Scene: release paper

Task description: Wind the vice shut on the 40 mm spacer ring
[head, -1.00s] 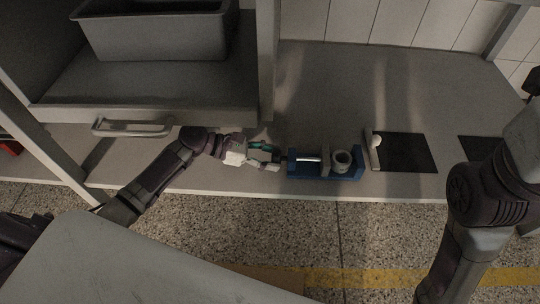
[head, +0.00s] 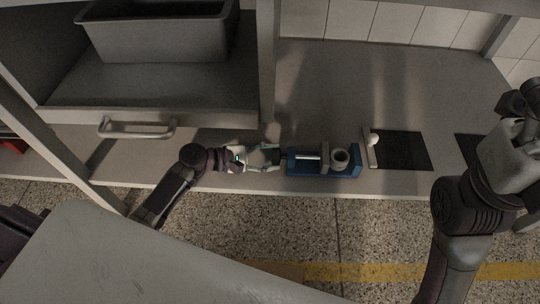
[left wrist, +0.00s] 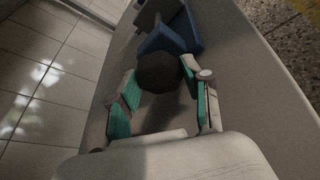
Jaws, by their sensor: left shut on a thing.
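The blue vice (head: 310,172) lies lengthwise near the front edge of the bench, with its bright screw showing on the left. The pale spacer ring (head: 340,158) stands in it, right of the grey sliding jaw (head: 325,158); I cannot tell whether both jaws touch it. My left gripper (head: 275,157) is at the vice's left end, shut on the dark round knob. The left wrist view shows the knob (left wrist: 158,72) between the fingers (left wrist: 166,84), with the blue vice (left wrist: 172,35) beyond and the ring hidden. My right gripper is not visible; only my right arm shows.
Right of the vice, a pale bar with a white ball end (head: 373,142) lies beside a black mat (head: 403,150). Another dark patch (head: 470,149) is further right. A shelf with a grey bin (head: 160,35) and a drawer handle (head: 137,129) stand left. The bench behind the vice is clear.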

